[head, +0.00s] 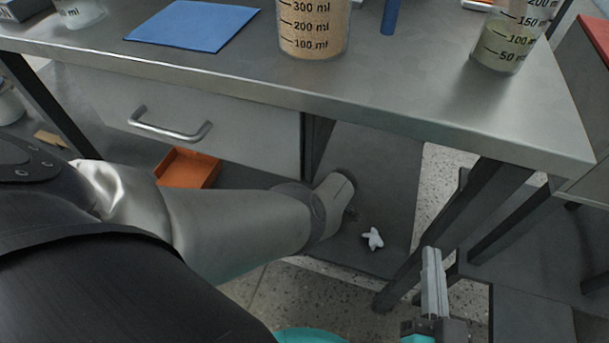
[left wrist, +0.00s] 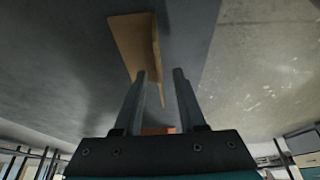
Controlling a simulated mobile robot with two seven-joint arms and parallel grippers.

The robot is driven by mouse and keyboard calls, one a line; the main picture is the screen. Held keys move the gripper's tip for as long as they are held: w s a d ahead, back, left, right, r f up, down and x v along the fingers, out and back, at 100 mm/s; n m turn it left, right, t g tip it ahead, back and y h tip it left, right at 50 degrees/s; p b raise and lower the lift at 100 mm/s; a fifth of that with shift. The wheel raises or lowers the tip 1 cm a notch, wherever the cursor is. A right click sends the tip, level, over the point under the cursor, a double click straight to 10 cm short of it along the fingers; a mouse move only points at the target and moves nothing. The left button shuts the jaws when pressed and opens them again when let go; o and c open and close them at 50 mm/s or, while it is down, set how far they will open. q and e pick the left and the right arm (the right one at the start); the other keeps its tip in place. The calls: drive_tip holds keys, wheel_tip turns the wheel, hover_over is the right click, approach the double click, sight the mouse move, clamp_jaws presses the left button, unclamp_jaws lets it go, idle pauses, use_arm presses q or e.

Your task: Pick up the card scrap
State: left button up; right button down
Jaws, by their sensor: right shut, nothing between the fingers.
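The card scrap (left wrist: 135,45) is a tan, folded piece on a grey surface in the left wrist view. It lies ahead of my left gripper (left wrist: 160,76), mostly in line with the left finger. The left gripper's fingers are apart with nothing held between them; the left fingertip overlaps the card's near end in the picture, and I cannot tell if they touch. In the head view my left arm reaches under the bench and its fingers are hidden. My right gripper (head: 432,270) is shut and empty in front of the bench, at the lower right.
The steel bench (head: 420,85) has a drawer (head: 235,120) and carries beakers and a blue sheet (head: 193,23). Below are an orange tray (head: 187,168), a small white crumpled thing (head: 372,239) on the lower shelf (head: 385,180), and a tan piece (head: 50,138) far left. Dark legs stand at right.

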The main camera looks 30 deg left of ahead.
use_arm(q)
drive_tip(key=shift+c, duration=0.2)
clamp_jaws()
idle(0.3)
idle(1.1)
